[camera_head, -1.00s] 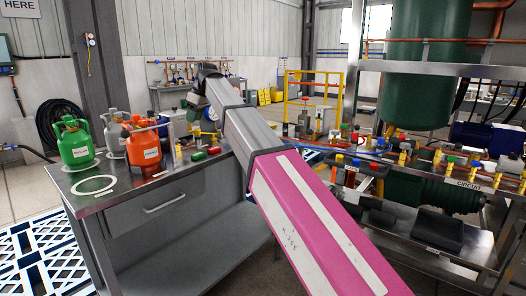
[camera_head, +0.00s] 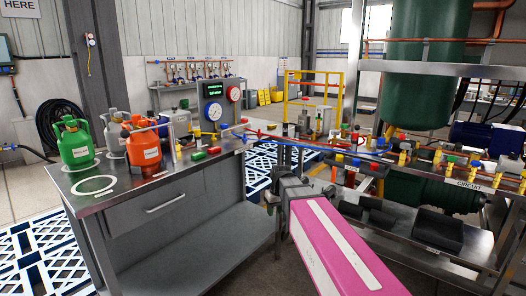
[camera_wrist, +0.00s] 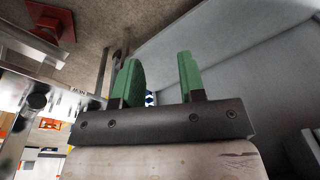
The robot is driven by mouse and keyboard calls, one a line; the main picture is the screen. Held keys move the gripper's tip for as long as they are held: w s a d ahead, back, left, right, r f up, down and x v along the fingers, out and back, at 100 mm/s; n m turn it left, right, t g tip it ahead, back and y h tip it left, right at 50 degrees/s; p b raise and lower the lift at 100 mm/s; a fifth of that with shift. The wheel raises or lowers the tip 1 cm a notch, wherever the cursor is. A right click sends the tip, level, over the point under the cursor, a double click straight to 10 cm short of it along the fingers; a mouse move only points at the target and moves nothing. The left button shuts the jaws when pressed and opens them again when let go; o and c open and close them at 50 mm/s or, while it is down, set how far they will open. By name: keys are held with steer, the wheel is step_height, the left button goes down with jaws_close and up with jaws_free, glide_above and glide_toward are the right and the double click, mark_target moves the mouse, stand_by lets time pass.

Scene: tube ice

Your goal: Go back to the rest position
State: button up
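My gripper (camera_wrist: 160,80) shows in the wrist view with its two green fingers apart and nothing between them. In the head view my pink and grey arm comes up from the bottom right and is folded low. Its end is beside the right side of the steel workbench (camera_head: 150,183), below the bench top, and the gripper there is mostly hidden. The gripper touches nothing that I can see.
A green cylinder (camera_head: 75,145), an orange cylinder (camera_head: 145,150), a white ring (camera_head: 93,185) and a gauge unit (camera_head: 213,100) stand or lie on the bench. The piping rig (camera_head: 455,183) is close on the right. A blue grating covers floor behind the bench.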

steer(key=s+d+f+m+h, duration=0.1)
steer(key=s+d+f+m, duration=0.3)
steer(key=s+d+f, duration=0.9)
steer(key=shift+s+d+m+g, duration=0.4)
steer(key=shift+s+d, duration=0.1)
steer(key=shift+s, duration=0.15)
stand_by(6.0)
